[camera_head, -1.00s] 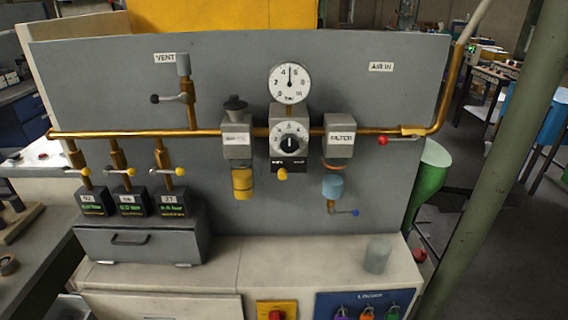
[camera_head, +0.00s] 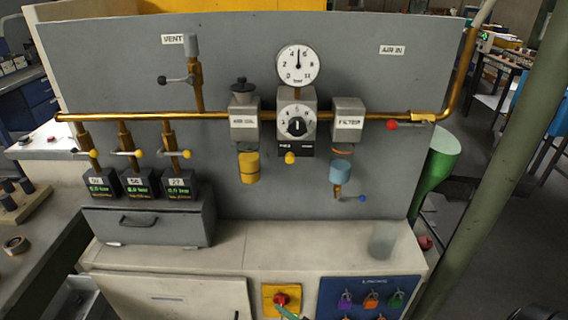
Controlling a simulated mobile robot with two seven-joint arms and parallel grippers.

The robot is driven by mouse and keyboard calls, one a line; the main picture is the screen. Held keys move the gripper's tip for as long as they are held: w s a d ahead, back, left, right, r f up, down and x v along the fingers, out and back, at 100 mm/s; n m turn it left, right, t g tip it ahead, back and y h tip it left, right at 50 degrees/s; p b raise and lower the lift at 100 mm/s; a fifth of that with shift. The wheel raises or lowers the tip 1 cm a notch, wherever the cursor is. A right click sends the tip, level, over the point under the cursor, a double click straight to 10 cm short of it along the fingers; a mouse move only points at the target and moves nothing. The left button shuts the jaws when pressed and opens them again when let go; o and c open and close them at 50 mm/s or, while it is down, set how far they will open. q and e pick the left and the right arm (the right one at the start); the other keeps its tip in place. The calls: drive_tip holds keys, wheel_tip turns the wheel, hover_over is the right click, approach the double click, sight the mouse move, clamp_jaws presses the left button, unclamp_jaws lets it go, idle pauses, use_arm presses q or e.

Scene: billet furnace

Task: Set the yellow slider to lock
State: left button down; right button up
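A small yellow knob (camera_head: 290,158), which looks like the yellow slider, sits under the black label strip (camera_head: 295,149) of the grey pressure regulator (camera_head: 309,99). The knob appears toward the left part of the strip's underside. Neither of my grippers is in view, so nothing of mine is seen touching the slider.
A gauge (camera_head: 298,65) stands above the regulator. A yellow-bodied unit (camera_head: 249,167) hangs left of it, a filter with a blue-handled drain (camera_head: 341,172) right. A brass pipe (camera_head: 215,115) crosses the panel. The cabinet top (camera_head: 300,245) is mostly clear; a clear cup (camera_head: 383,240) stands right.

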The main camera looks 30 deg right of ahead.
sight(290, 158)
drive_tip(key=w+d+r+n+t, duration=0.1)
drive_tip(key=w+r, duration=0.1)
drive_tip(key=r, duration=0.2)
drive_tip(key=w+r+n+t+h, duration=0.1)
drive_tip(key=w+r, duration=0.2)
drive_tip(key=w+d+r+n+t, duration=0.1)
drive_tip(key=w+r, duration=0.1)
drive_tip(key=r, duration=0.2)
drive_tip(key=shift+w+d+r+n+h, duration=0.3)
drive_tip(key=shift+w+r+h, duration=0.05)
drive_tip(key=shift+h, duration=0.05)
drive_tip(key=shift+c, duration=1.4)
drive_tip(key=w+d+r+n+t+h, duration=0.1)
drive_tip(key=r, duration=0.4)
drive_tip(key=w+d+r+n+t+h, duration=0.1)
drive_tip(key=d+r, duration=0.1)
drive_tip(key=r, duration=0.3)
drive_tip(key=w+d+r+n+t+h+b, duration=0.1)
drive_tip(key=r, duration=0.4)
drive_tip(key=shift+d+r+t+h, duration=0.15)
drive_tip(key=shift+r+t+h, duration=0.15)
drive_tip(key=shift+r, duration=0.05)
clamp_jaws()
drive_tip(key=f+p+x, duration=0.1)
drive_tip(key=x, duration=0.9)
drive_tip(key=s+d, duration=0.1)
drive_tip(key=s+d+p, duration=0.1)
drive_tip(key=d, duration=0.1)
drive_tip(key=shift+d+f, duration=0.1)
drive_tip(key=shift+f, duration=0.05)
